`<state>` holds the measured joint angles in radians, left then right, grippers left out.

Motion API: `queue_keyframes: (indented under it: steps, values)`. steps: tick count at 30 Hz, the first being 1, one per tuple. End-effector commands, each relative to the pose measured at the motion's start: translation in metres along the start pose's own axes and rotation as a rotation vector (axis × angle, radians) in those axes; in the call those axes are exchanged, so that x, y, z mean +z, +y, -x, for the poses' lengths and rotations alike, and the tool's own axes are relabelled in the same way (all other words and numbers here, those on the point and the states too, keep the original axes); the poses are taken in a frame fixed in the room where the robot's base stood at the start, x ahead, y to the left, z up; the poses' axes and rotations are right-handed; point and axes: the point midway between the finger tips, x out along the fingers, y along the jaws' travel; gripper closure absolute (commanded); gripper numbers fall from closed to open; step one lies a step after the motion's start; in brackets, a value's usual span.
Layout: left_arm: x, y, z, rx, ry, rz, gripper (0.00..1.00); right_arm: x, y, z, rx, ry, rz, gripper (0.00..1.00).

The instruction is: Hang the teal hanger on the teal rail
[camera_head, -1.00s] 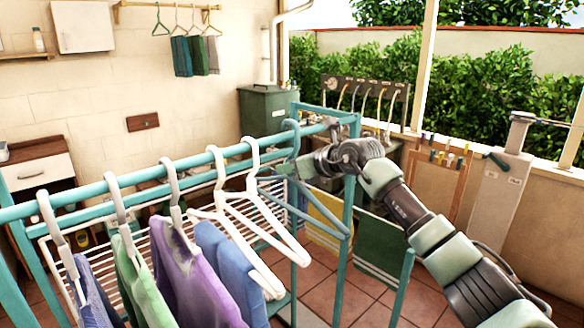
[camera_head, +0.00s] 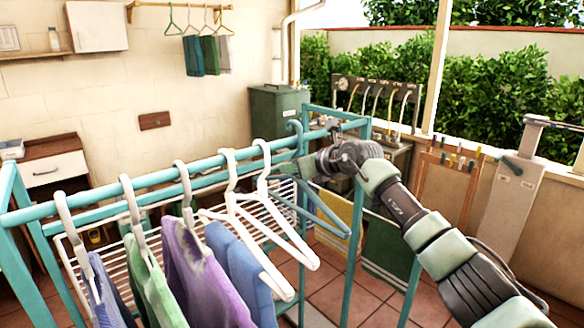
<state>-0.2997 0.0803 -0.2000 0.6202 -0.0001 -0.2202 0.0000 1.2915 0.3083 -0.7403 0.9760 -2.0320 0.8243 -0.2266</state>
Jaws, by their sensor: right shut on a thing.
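The teal rail (camera_head: 152,181) runs from the front left to the back right across the drying rack. The teal hanger (camera_head: 326,222) is at the rail's far right end, with its hook at rail height and its body hanging below, tilted. I cannot tell whether the hook is over the rail or just beside it. My right gripper (camera_head: 304,166) is shut on the hanger just below its hook. The fingertips are small and partly merge with the hanger and rack. My left gripper is not in view.
Two empty white hangers (camera_head: 288,240) hang left of the teal hanger. Further left hang several garments, including a purple one (camera_head: 196,270). A rack post stands right of the hanger, near my right arm. A green bin (camera_head: 277,112) stands behind.

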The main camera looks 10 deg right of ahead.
Motion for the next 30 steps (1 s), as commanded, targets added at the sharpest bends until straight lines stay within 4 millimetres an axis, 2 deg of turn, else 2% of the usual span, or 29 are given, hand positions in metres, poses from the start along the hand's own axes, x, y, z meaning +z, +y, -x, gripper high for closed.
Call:
queue_keyframes:
  steps: [18,29,30]
  values:
    - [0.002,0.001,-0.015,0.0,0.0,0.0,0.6,-0.022,0.0,-0.009,0.0,-0.001,0.0,1.0]
    - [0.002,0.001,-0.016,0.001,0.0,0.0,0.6,-0.024,0.0,-0.01,0.0,-0.001,0.0,1.0]
    - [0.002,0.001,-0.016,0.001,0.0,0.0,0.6,-0.024,0.0,-0.01,0.0,-0.001,0.0,0.75]
